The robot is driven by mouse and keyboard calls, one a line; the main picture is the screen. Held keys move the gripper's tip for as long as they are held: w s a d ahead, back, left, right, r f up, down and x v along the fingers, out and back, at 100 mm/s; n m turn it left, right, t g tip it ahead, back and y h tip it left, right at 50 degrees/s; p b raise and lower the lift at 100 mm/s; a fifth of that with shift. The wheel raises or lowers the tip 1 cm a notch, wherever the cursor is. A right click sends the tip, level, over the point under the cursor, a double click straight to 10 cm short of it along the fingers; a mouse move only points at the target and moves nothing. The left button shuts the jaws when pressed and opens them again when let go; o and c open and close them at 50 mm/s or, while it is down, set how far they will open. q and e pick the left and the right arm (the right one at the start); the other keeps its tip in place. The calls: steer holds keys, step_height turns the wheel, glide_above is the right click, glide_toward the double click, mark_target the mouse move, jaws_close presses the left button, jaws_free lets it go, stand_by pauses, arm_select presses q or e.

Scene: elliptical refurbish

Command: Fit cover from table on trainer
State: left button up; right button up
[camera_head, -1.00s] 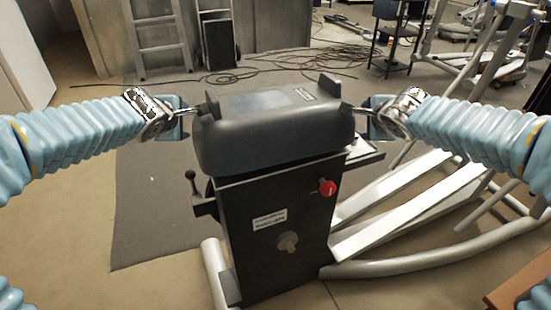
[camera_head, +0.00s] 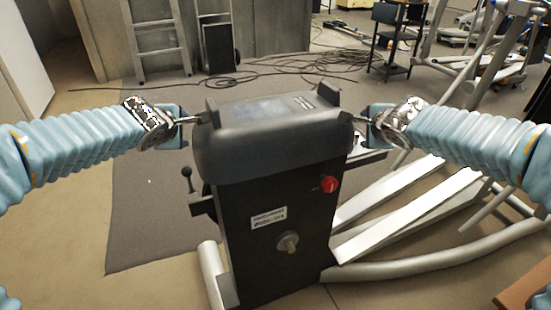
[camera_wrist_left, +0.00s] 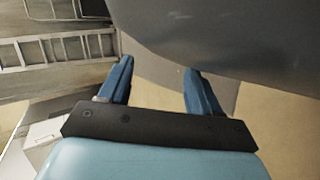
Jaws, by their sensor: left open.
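The dark grey cover (camera_head: 268,139) sits on top of the black upright box of the trainer (camera_head: 275,259) in the head view. It looks about level, and no clear gap shows under its front edge. My left gripper (camera_head: 197,119) is at the cover's left end, open. In the left wrist view its two blue fingers (camera_wrist_left: 157,78) are apart with nothing between them, and the cover (camera_wrist_left: 235,35) fills the upper right beside them. My right gripper (camera_head: 356,119) is at the cover's right end. Its fingers are too small and partly hidden to tell their state.
A red knob (camera_head: 329,184) and a black lever (camera_head: 187,173) stick out from the trainer's box. White rails (camera_head: 405,214) extend to the right. A ladder (camera_head: 159,50) and loose cables (camera_head: 270,64) are behind. Floor on the left is clear.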

arm_select(q)
steer(key=shift+o, duration=0.8)
steer(key=shift+r, duration=0.2)
steer(key=o, duration=0.3)
steer(key=shift+a, duration=0.35)
arm_select(e)
steer(key=shift+d+r, duration=0.15)
steer(key=shift+r, duration=0.15)
arm_select(q)
steer(key=shift+o, duration=0.2)
steer(key=shift+a, duration=0.2)
arm_select(e)
steer(key=o, duration=0.5)
steer(key=shift+d, duration=0.15)
arm_select(q)
steer(key=v, duration=1.2)
arm_select(e)
steer(key=v, duration=1.2)
steer(key=shift+s+d+f, duration=0.1)
steer(key=shift+d+f, duration=0.05)
arm_select(q)
steer(key=shift+f, duration=0.1)
steer(key=shift+s, duration=0.1)
